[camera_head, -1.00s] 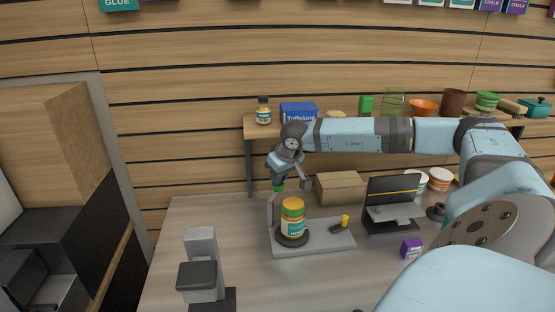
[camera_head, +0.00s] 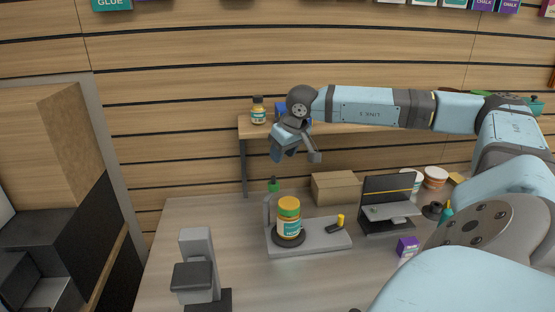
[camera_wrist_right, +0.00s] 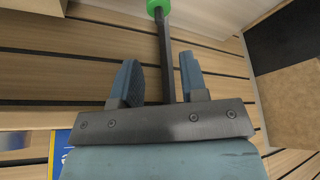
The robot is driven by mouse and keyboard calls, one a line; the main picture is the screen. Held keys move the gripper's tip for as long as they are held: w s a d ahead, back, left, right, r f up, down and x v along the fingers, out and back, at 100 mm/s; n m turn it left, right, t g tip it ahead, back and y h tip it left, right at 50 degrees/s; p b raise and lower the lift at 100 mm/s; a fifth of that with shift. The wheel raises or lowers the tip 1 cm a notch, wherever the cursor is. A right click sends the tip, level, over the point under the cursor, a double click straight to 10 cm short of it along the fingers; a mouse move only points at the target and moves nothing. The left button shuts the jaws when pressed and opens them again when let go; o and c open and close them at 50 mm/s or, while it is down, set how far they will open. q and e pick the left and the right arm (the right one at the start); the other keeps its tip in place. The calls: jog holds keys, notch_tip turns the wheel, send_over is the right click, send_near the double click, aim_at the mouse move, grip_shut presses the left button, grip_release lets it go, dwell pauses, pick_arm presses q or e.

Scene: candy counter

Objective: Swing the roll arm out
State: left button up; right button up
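A green-ended piece (camera_head: 273,186) with a short dark stem stands at the upright grey plate (camera_head: 267,210) of a flat grey base (camera_head: 335,242). It appears to belong to the roll arm, though I cannot tell its full shape. My right gripper (camera_head: 278,158) is above it, apart from the green end. In the right wrist view, my right gripper (camera_wrist_right: 160,80) has its fingers spread. A dark rod (camera_wrist_right: 166,55) with a green end (camera_wrist_right: 157,6) shows between them; whether it touches a finger is unclear. A yellow-lidded jar (camera_head: 289,220) stands on a dark disc on the base. My left gripper is out of view.
A cardboard box (camera_head: 336,188) and a dark display-like device (camera_head: 388,205) stand to the right. A grey post-shaped device (camera_head: 197,262) is at front left. A shelf (camera_head: 244,128) with a jar (camera_head: 258,111) runs behind.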

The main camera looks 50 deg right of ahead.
jog(key=v, duration=0.4)
dwell(0.5)
